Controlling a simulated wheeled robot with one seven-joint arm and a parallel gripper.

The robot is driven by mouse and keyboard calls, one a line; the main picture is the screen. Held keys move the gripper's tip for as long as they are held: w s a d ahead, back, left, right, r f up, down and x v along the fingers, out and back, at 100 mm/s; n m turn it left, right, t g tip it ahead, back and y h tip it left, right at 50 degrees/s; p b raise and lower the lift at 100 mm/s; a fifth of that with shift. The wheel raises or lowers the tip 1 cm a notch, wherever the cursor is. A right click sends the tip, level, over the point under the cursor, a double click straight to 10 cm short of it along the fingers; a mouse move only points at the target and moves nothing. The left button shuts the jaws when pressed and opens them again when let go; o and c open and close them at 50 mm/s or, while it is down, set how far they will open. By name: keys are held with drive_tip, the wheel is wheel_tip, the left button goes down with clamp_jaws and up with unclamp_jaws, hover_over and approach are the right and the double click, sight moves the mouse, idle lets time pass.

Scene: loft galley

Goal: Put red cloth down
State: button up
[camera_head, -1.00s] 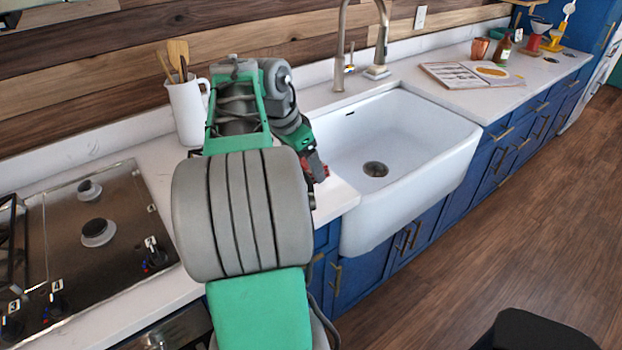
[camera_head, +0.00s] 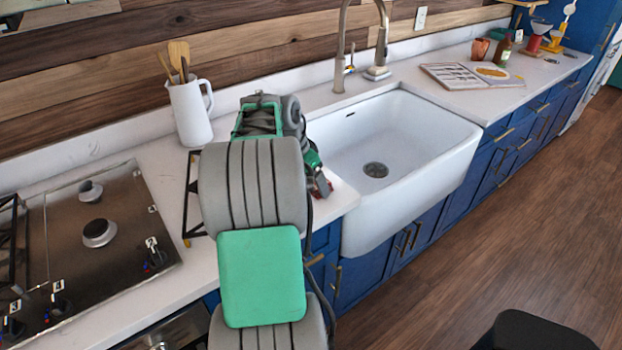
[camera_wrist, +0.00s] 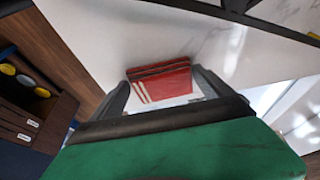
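The red cloth (camera_wrist: 165,82) is a folded red bundle with pale stripes, seen in the wrist view. It spans the space between the two fingertips of my gripper (camera_wrist: 160,76), with a finger close against each side. My gripper appears closed on the cloth. In the head view, a bit of red (camera_head: 323,186) shows at the end of my arm, above the counter strip left of the sink. Most of the gripper is hidden there behind my arm. White countertop (camera_wrist: 100,40) shows behind the cloth in the wrist view; the gap to it is hard to judge.
A white sink (camera_head: 440,140) with a faucet (camera_head: 344,60) lies right of my arm. A gas cooktop (camera_head: 95,260) is at the left. A white pitcher with utensils (camera_head: 190,112) stands at the wall. An open book (camera_head: 450,77) lies on the counter beyond the sink.

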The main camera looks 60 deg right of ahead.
drive_tip(key=shift+o, duration=0.8)
drive_tip(key=shift+r, duration=0.1)
